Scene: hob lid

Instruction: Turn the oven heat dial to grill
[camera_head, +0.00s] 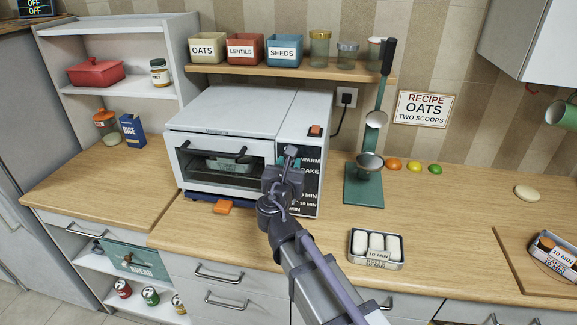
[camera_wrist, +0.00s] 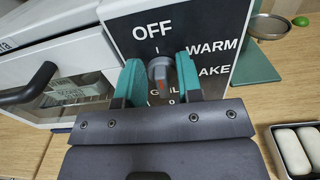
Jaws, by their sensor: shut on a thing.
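The oven (camera_head: 225,130) stands on the counter with a black control panel (camera_head: 311,178) on its right. The heat dial (camera_wrist: 160,72) is a grey knob between the teal fingers of my gripper (camera_wrist: 159,82). OFF reads above the dial, WARM and a partly covered BAKE to its right, and a partly covered GRILL below. An orange-red mark on the dial faces down, towards the GRILL lettering. My gripper (camera_head: 287,165) is shut on the dial in front of the panel. The lower panel, with minute markings, is mostly hidden by my arm.
The oven door handle (camera_head: 214,151) juts out left of the panel. A green stand with a bowl (camera_head: 369,161) is right of the oven. A tin of white pieces (camera_head: 376,248) sits on the counter.

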